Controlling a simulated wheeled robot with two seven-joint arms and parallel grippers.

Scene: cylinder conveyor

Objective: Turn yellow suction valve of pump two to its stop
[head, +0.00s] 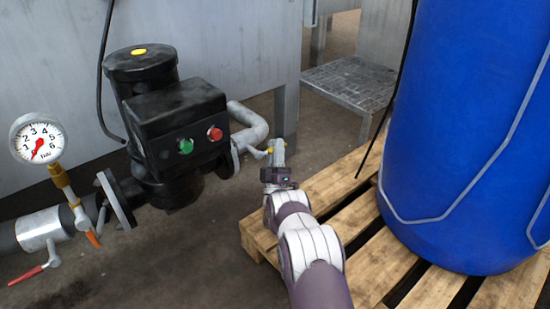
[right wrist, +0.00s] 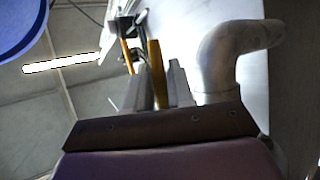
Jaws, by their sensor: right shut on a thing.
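The black pump (head: 165,125) stands left of centre in the head view, with a green and a red button on its box. The valve body is mostly hidden by the gripper. My left gripper is not in view.
A grey bent pipe (head: 252,125) leaves the pump and also shows in the right wrist view (right wrist: 222,55). A wooden pallet (head: 335,187) with a blue drum (head: 465,130) is to the right. A gauge (head: 38,138), an orange lever (head: 93,239) and a red lever (head: 27,275) are at left.

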